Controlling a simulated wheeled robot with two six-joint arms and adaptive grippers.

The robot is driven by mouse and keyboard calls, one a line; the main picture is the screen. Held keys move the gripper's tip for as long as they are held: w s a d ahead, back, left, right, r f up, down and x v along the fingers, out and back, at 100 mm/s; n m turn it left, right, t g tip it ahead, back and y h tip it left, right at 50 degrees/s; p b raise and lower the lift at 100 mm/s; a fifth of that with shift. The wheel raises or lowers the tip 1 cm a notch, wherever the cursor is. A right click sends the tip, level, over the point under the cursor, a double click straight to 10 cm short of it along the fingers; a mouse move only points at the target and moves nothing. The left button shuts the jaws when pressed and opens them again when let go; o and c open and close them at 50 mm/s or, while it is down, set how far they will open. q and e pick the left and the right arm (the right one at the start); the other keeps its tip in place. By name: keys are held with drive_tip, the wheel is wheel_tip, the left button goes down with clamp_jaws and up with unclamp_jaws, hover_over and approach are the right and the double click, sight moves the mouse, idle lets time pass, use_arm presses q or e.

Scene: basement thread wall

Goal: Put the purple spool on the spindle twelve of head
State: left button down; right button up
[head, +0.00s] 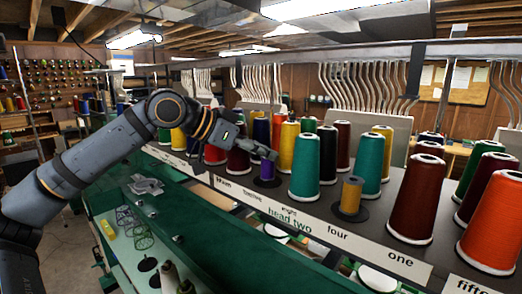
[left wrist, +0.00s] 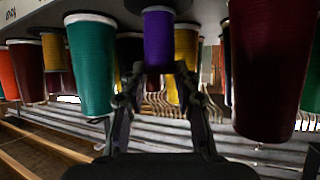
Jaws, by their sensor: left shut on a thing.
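The small purple spool (head: 266,170) stands upright over a dark round base on the long thread rack, behind a label that seems to read "twelve". My left gripper (head: 268,153) comes in from the left and is shut on the spool's upper part. In the left wrist view, which appears upside down, the purple spool (left wrist: 158,40) sits between the two fingertips (left wrist: 158,72), with its wider end close to a dark disc. I cannot tell whether it rests fully on the base. The spindle itself is hidden. My right gripper is not in view.
A big teal cone (head: 305,165) stands close right of the purple spool, and a dark red cone (head: 238,158) close left. A small yellow spool (head: 351,196) sits farther right. Several tall cones crowd the rack behind. The label strip (head: 330,232) runs along the front edge.

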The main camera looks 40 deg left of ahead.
use_arm(q)
drive_tip(key=c, duration=0.9)
unclamp_jaws()
drive_tip(key=shift+c, duration=0.2)
drive_tip(key=shift+f, duration=0.1)
drive_tip(key=shift+a, duration=0.15)
drive_tip(key=shift+a+r, duration=0.1)
drive_tip(key=shift+r, duration=0.6)
wheel_tip(320, 180, up, 9)
drive_tip(key=shift+d+f, duration=0.15)
drive_tip(key=shift+d, duration=0.1)
